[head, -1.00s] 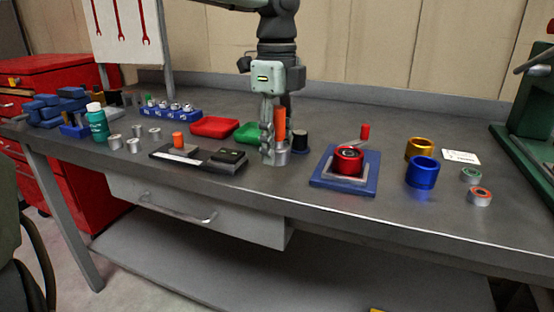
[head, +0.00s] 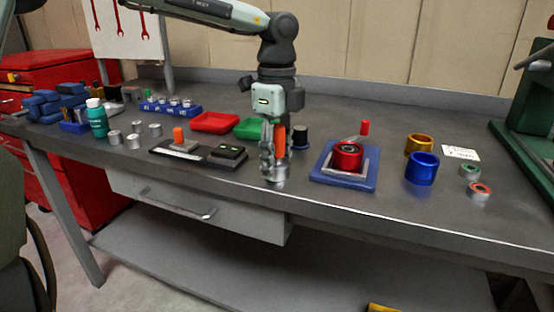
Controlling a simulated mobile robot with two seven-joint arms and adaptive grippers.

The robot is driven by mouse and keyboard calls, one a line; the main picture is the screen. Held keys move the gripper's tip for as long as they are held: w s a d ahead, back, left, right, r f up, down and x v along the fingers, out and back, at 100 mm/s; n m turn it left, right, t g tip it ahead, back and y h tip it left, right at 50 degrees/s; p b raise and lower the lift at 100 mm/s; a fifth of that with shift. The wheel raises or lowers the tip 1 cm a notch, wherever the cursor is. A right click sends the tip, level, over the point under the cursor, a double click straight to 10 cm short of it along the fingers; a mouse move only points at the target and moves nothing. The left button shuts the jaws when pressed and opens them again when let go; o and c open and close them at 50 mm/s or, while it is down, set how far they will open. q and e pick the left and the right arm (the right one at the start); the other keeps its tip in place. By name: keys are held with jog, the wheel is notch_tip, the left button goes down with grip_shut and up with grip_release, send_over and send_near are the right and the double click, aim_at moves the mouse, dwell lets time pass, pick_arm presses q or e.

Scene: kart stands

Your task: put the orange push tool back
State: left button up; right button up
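The orange push tool (head: 281,138) is an upright orange rod on a silver round base, near the front edge of the workbench (head: 330,215). My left gripper (head: 272,150) reaches down from above with its fingers around the rod, and it looks shut on it. The fingers hide part of the rod. Whether the base touches the bench top is hard to tell. My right gripper is not in view.
A black-handled piece (head: 300,137) stands close behind the gripper. A blue plate with a red ring fixture (head: 347,157) is to the right. A black tray with an orange peg (head: 178,136) is to the left, and red (head: 214,123) and green (head: 250,129) trays lie behind.

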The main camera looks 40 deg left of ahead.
aim_at(277, 125)
pick_arm(q)
jog(key=o, duration=0.5)
jog(key=shift+c, duration=0.2)
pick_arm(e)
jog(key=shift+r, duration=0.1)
pick_arm(q)
jog(key=shift+r, duration=0.1)
jog(key=shift+r, duration=0.55)
notch_tip(277, 125, up, 10)
jog(key=shift+f, duration=0.1)
jog(key=shift+r+b, duration=0.3)
jog(key=shift+r, duration=0.35)
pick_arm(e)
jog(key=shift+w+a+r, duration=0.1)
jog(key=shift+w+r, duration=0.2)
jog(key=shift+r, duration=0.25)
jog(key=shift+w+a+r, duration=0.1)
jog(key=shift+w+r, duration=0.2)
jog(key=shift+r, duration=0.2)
